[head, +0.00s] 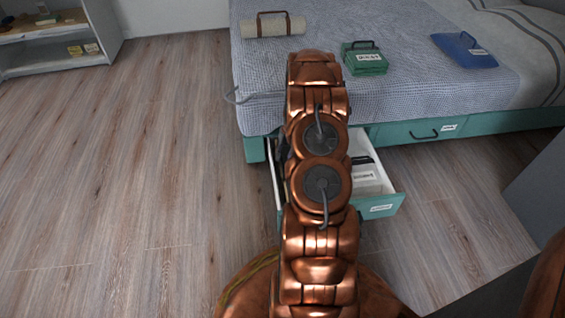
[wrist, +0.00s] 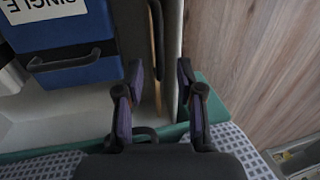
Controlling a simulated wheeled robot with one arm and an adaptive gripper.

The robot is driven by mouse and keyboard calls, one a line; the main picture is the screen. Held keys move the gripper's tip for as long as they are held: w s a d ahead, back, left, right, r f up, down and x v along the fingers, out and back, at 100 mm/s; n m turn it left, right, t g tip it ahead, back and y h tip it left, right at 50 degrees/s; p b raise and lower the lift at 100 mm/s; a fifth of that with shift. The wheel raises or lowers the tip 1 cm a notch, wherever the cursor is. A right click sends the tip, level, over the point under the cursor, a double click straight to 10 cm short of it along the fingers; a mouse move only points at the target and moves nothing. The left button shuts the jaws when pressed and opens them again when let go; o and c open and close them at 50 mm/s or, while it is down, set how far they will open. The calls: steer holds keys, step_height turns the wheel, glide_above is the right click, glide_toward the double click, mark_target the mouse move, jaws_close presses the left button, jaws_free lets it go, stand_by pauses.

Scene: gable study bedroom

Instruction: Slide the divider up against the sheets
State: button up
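The open drawer (head: 385,207) sticks out from under the bed, partly hidden behind my arm. In the wrist view, a blue bundle (wrist: 75,72) with a black handle and a label reading SINGLE lies in it; I take this for the sheets. A thin dark panel with a brown edge (wrist: 157,40), probably the divider, stands between the bundle and the drawer's pale side wall (wrist: 172,60). My gripper (wrist: 159,75) is open, its fingers apart on either side of the brown edge and side wall. I cannot tell whether they touch. The head view hides the gripper behind my arm.
A white labelled item (head: 366,177) lies at the right in the drawer. On the bed are a beige roll (head: 272,27), a green case (head: 364,60) and a blue folder (head: 464,50). A shelf unit (head: 60,45) stands far left. The floor at left (head: 130,150) is clear.

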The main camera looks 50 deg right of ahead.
mark_target(282, 163)
steer(key=shift+w+a+f+b, duration=0.1)
steer(key=shift+f+b, duration=0.1)
steer(key=shift+f, duration=0.55)
steer(key=shift+w+a+f+b, duration=0.1)
steer(key=shift+f+b, duration=0.1)
steer(key=shift+f, duration=0.55)
jaws_close()
